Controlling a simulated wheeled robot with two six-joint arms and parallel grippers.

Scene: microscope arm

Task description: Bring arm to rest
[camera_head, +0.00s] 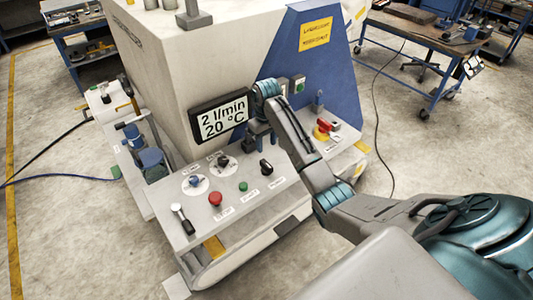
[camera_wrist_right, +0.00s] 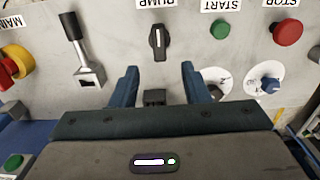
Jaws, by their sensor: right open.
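My right arm (camera_head: 300,145) reaches from the lower right over the control panel (camera_head: 240,208), with its wrist bent down in front of the display. My right gripper (camera_head: 257,133) hangs above the panel, partly hidden by the wrist. In the right wrist view, its blue fingers (camera_wrist_right: 159,72) stand apart with nothing gripped between them. The black pump knob (camera_wrist_right: 159,40) lies beyond the gap between the fingertips; it also shows in the head view (camera_head: 265,166). My left gripper is not in view.
The display (camera_head: 220,117) reads 2 l/min and 20 °C, close to my right wrist. The panel carries a red stop button (camera_head: 215,198), a green start button (camera_head: 243,186), a lever (camera_wrist_right: 82,50) and a red-yellow main switch (camera_head: 323,129). Open floor (camera_head: 400,150) lies right.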

